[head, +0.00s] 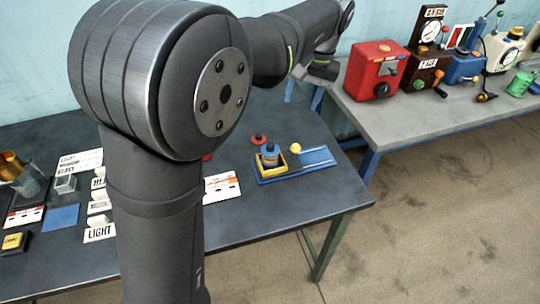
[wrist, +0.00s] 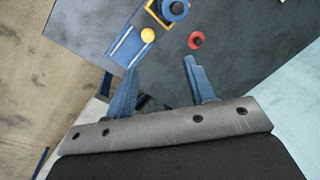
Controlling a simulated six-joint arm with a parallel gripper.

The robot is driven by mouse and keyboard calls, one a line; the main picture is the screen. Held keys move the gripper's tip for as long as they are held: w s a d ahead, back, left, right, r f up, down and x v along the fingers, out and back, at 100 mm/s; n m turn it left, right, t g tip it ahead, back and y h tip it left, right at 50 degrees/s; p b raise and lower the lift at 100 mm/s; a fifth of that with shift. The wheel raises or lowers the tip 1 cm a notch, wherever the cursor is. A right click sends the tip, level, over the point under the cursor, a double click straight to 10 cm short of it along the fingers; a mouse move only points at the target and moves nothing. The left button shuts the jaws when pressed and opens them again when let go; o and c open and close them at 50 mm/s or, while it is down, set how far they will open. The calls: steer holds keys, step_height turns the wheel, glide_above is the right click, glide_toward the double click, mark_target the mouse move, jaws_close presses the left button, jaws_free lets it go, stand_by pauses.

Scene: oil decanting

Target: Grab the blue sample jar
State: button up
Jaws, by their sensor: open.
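The blue sample jar (head: 270,150) appears to be the blue-topped jar standing upright in a yellow square holder (head: 283,168) on a small blue tray (head: 318,156). In the wrist view its round blue top (wrist: 175,8) is at the upper edge, partly cut off. My gripper (wrist: 160,65) is open, with its two blue fingers apart and nothing between them. It is clear of the jar, which lies beyond the fingertips. In the head view my gripper is at the upper right, above the gap between the tables.
A yellow ball (head: 295,148) tops the tray's right part. A red ring-shaped piece (head: 258,139) lies behind the jar. Labelled cards (head: 99,232) and glassware stand at the left. A red box (head: 374,72) and several devices stand on the right table. My arm hides part of the dark table.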

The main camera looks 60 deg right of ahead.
stand_by(0.3)
steer(key=o, duration=0.5)
steer(key=m+g+h, duration=0.2)
steer(key=h, duration=0.3)
glide_toward(271, 149)
steer(key=d+v, duration=0.1)
steer(key=v, duration=0.4)
steer(key=shift+m, duration=0.3)
steer(key=x, duration=1.1)
steer(key=shift+w+a+f, duration=0.15)
steer(key=shift+w+f, duration=0.2)
steer(key=shift+w, duration=0.05)
steer(key=shift+d+x, duration=0.2)
steer(key=shift+x, duration=2.55)
